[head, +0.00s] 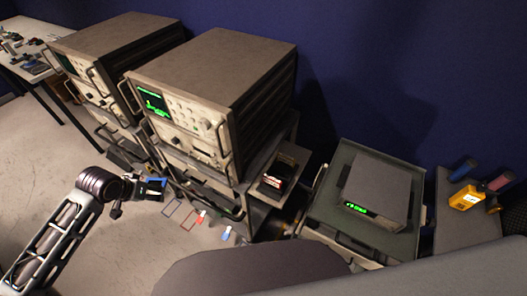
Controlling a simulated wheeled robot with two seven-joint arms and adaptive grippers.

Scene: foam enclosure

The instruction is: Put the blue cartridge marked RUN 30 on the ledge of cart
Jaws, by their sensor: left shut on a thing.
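My left gripper (147,189) reaches in from the left and is shut on a small dark piece with a blue edge, apparently the blue cartridge (155,182). Its RUN marking is too small to read. The gripper holds it in front of the nearer instrument cart, left of its ledge. The cart carries a large beige instrument (212,75) with a green screen. A grey ledge (262,158) sticks out at the cart's right side. A black device (281,173) with a light front edge stands on this ledge. My right gripper is not in view.
A second similar instrument (110,50) stands at the left. Red and blue tags (200,216) and coloured outlines show low before the cart. A green-grey cart (330,195) with a grey box (377,190) is at the right. A yellow meter (467,197) lies beyond it.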

